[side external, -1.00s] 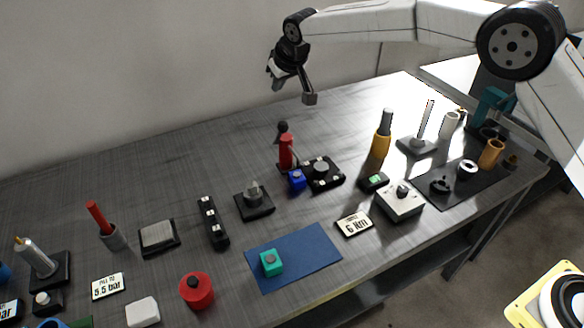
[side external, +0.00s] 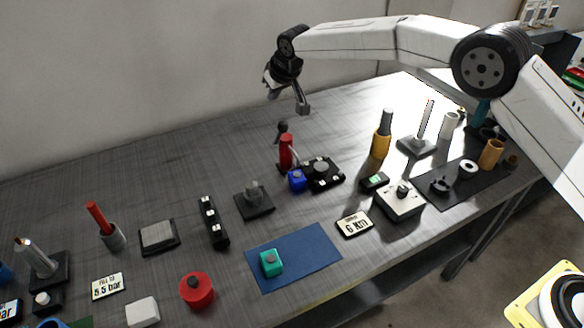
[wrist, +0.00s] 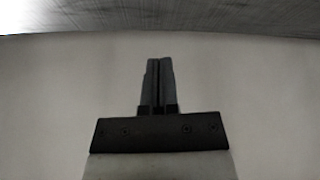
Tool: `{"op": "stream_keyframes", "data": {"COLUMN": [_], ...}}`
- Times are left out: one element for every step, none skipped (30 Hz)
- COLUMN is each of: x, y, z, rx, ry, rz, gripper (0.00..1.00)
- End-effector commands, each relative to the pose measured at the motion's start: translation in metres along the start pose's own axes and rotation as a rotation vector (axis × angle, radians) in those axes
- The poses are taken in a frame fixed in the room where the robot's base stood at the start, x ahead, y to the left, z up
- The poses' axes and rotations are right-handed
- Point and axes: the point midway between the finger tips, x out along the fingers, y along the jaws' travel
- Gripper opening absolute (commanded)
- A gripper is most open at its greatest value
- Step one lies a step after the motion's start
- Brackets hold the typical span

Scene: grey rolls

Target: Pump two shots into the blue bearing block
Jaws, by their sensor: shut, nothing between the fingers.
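The blue bearing block (side external: 297,180) sits on the table beside the foot of a red upright pump (side external: 285,152) with a black knob on top. A thin pale spout or hose appears to run from the pump toward the block; the join is too small to make out. My gripper (side external: 303,109) hangs in the air above and behind the pump, apart from it. In the wrist view my gripper (wrist: 160,62) shows its two dark fingers together with nothing between them.
A black fixture (side external: 334,181) stands just right of the blue block. A yellow-and-black bottle (side external: 381,145) stands farther right. A blue mat (side external: 318,262) with a teal block (side external: 271,263) lies in front. The table behind the pump is clear.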

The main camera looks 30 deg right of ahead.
Motion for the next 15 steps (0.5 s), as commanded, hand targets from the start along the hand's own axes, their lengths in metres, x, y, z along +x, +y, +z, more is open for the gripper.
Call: {"op": "stream_keyframes", "data": {"x": [0.006, 0.009, 0.013, 0.016, 0.019, 0.022, 0.025, 0.028, 0.031, 0.034, 0.037, 0.039, 0.042, 0.044, 0.046], "y": [0.000, 0.000, 0.000, 0.000, 0.000, 0.000, 0.000, 0.000, 0.000, 0.000, 0.000, 0.000, 0.000, 0.000, 0.000], "z": [0.001, 0.001, 0.001, 0.001, 0.001, 0.000, 0.000, 0.001, 0.000, 0.001, 0.001, 0.000, 0.000, 0.000, 0.000], "rx": [0.000, 0.000, 0.000, 0.000, 0.000, 0.000, 0.000, 0.000, 0.000, 0.000, 0.000, 0.000, 0.000, 0.000, 0.000], "ry": [-0.001, -0.001, -0.001, -0.001, -0.001, -0.001, 0.000, -0.001, 0.000, 0.000, -0.001, 0.000, 0.000, -0.001, 0.000], "rz": [0.000, 0.000, 0.000, 0.000, 0.000, 0.000, 0.000, 0.000, 0.000, 0.000, 0.000, 0.000, 0.000, 0.000, 0.000], "gripper": [0.00, 0.00, 0.00, 0.00, 0.00, 0.00, 0.00, 0.00, 0.00, 0.00, 0.00, 0.00, 0.00, 0.00, 0.00]}}
